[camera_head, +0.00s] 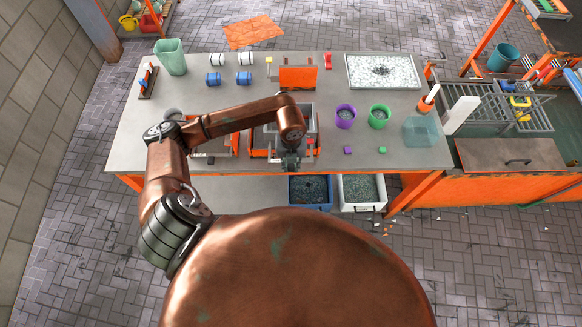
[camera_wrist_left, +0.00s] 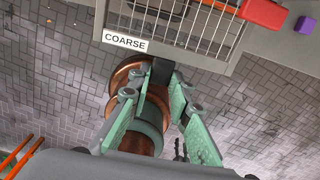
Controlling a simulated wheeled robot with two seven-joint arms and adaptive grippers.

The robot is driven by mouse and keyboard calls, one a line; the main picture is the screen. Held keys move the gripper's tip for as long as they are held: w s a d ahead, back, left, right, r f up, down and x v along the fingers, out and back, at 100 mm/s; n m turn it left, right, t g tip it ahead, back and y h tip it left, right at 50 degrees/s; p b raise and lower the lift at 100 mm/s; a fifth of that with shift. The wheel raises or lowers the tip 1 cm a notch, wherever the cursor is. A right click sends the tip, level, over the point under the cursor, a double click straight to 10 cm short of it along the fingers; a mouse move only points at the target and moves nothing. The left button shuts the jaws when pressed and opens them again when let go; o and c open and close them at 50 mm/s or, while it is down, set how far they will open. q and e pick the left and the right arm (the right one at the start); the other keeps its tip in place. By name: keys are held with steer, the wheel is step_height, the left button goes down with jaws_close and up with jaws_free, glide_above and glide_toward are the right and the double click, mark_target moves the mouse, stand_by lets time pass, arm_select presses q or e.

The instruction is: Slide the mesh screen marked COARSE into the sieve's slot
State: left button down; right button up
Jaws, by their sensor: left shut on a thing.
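The mesh screen (camera_wrist_left: 195,18) is a grid of pale bars with a white label reading COARSE on its near edge, at the top of the left wrist view. My left gripper (camera_wrist_left: 163,82) is shut on the screen's dark tab beside the label. In the head view my left gripper (camera_head: 290,158) is at the table's front edge, just in front of an orange-and-grey box that looks like the sieve (camera_head: 311,120). My arm hides much of this box and the screen there. I cannot tell how far the screen is in the slot. My right gripper is out of view.
A purple cube (camera_head: 347,150) and a green cube (camera_head: 382,150) lie to the right, below purple (camera_head: 345,117) and green (camera_head: 379,116) cups. Blue (camera_head: 297,206) and white (camera_head: 379,207) bins stand under the front edge. An orange stand (camera_head: 298,77) is behind.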

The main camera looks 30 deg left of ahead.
arm_select(q)
steer(key=shift+w+a, duration=0.35)
steer(key=shift+w, duration=0.2)
steer(key=shift+w+a+b, duration=0.45)
steer(key=shift+w+b, duration=0.05)
steer(key=shift+w, duration=0.2)
steer(key=shift+w+a+b, duration=0.45)
steer(key=shift+w, duration=0.25)
steer(key=shift+w+a+b, duration=0.4)
steer(key=shift+w+a, duration=0.05)
steer(key=shift+w, duration=0.35)
steer(key=shift+w+a+b, duration=0.45)
steer(key=shift+w+a, duration=0.05)
steer(key=shift+w, duration=0.25)
steer(key=shift+w+a+b, duration=0.4)
steer(key=shift+w+a, duration=0.05)
steer(key=shift+w, duration=0.35)
steer(key=c, duration=1.7)
jaws_free()
steer(key=shift+a+r, duration=0.1)
steer(key=shift+w, duration=0.1)
